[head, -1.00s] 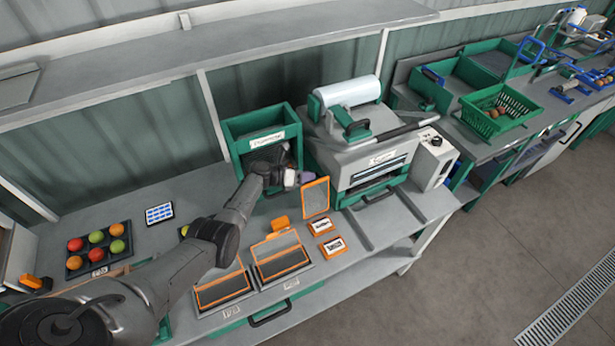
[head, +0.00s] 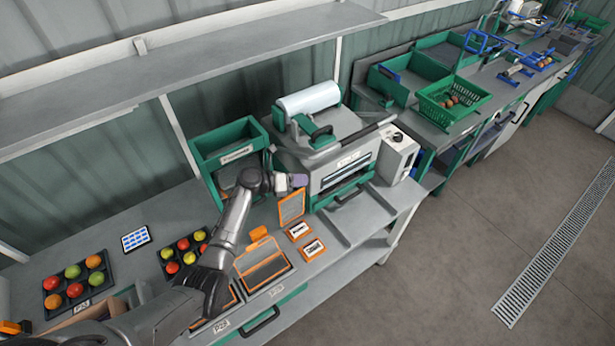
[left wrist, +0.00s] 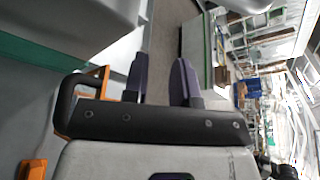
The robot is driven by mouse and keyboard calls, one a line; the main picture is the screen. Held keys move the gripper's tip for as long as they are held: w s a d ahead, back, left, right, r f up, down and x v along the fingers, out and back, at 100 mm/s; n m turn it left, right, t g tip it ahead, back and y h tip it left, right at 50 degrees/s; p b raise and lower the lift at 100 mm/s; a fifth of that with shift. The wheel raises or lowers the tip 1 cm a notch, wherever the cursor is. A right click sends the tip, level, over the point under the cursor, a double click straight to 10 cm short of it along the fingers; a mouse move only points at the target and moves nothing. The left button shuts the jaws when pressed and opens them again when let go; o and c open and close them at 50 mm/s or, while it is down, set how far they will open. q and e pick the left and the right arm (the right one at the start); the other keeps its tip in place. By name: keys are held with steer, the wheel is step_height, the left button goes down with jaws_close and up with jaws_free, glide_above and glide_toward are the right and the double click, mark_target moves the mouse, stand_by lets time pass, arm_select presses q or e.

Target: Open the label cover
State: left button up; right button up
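An orange-framed panel (head: 291,207) stands nearly upright on the bench beside the grey machine. Two orange-edged label cards, a rear one (head: 299,231) and a front one (head: 313,249), lie flat to its right. An orange-framed tray (head: 264,268) lies in front; a second one is mostly behind my arm. My left gripper (head: 299,181) is just above the upright panel's top edge; whether they touch is unclear. In the left wrist view its two purple fingers (left wrist: 162,82) are apart with nothing between them. My right gripper is out of view.
The grey machine (head: 345,140) with a film roll stands close right of my left gripper. A green bin (head: 222,138) stands behind it. Two tomato trays, left (head: 50,284) and right (head: 164,264), and a tablet (head: 136,239) lie left. Floor is clear at right.

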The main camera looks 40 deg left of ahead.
arm_select(q)
steer(key=d+r, duration=0.2)
steer(key=d, duration=0.1)
steer(key=shift+w+d, duration=0.15)
steer(key=shift+d, duration=0.05)
steer(key=shift+c, duration=0.3)
